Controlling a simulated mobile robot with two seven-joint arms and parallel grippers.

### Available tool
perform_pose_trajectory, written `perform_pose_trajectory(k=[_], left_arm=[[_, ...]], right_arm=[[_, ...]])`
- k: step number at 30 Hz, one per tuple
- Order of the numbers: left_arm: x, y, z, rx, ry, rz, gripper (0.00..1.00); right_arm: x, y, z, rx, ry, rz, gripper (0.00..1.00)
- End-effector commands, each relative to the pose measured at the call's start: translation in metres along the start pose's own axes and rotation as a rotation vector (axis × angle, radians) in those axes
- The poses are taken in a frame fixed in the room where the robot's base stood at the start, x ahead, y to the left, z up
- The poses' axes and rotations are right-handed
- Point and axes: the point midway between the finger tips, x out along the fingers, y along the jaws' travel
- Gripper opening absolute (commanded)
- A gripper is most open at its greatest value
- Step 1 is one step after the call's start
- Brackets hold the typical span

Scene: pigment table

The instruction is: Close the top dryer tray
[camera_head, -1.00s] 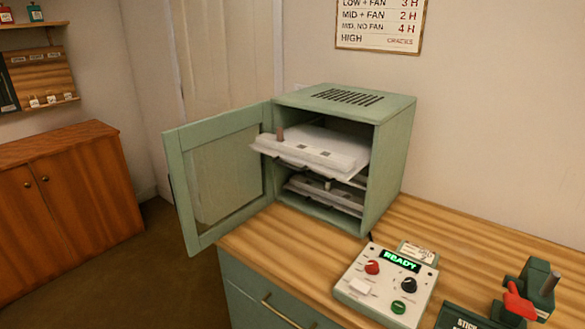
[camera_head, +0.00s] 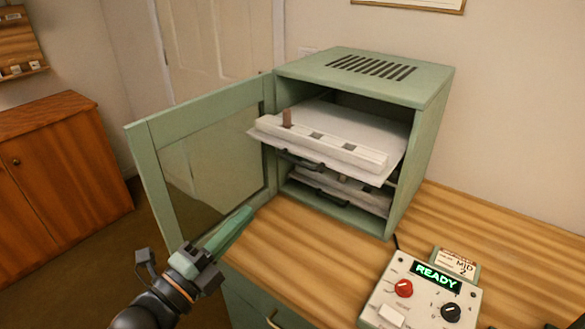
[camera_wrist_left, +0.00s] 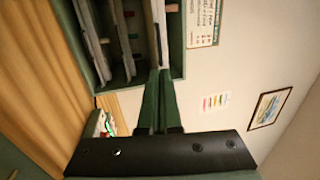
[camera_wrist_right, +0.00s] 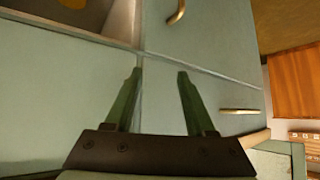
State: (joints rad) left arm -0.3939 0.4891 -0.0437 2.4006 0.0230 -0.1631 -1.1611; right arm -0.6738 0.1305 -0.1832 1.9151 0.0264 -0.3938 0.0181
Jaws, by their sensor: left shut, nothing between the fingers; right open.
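The green dryer cabinet (camera_head: 420,125) stands on the wooden counter with its framed door (camera_head: 215,170) swung open to the left. The top dryer tray (camera_head: 325,145) is white and sticks out of the cabinet's front, with a dark handle (camera_head: 300,161) under its front edge. A lower tray (camera_head: 340,192) sits inside below it. My left gripper (camera_head: 240,217) is shut and empty, in front of the open door and below the top tray, apart from it. In the left wrist view its closed fingers (camera_wrist_left: 158,80) point at the dryer opening. My right gripper (camera_wrist_right: 155,75) is open and empty before green drawer fronts.
A control box (camera_head: 420,290) reading READY stands on the counter (camera_head: 480,225) at the front right. The open door bounds the space left of the trays. A brown cabinet (camera_head: 60,180) stands at the far left. The counter right of the dryer is clear.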

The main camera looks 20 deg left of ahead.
Motion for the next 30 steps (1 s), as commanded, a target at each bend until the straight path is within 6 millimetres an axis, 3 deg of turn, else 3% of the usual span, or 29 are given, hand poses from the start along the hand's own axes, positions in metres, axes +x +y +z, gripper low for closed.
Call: perform_pose_trajectory(k=[21,30], left_arm=[[0.112,-0.001,0.0,-0.007,-0.001,0.003,0.0],[0.131,0.001,0.0,-0.006,0.0,0.004,0.0]], right_arm=[[-0.019,-0.002,-0.016,0.0,-0.008,-0.002,0.55],[-0.021,-0.002,-0.019,0.0,-0.007,-0.001,0.55]])
